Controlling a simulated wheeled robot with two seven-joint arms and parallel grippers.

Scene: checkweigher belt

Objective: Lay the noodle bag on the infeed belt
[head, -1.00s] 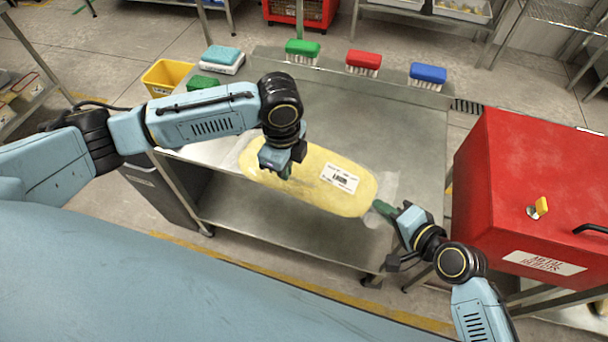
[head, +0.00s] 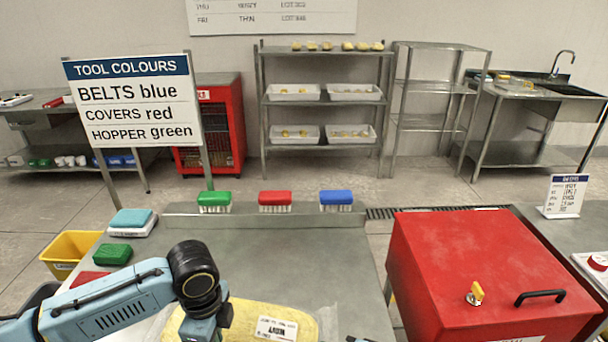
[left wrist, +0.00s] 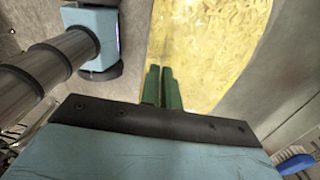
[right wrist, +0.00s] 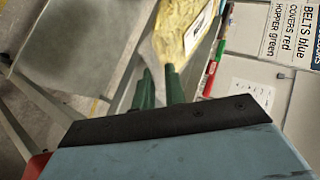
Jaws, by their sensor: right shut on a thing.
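The noodle bag (head: 244,322) is a long yellow bag with a white label, at the bottom of the head view and partly cut off. It also shows in the left wrist view (left wrist: 205,50) and the right wrist view (right wrist: 178,30). My right gripper (right wrist: 158,86) is shut on the clear, tapered end of the bag. My left gripper (left wrist: 162,88) is at the bag's other part, its fingers close together and overlapping the bag's edge; its grip is unclear. I cannot tell whether the bag touches the table. No infeed belt is clearly identifiable.
A steel table (head: 265,262) lies behind the bag, with green (head: 214,201), red (head: 275,201) and blue (head: 336,201) brushes along its back. A red machine cover (head: 480,270) stands at right. A yellow bin (head: 70,250) is at left.

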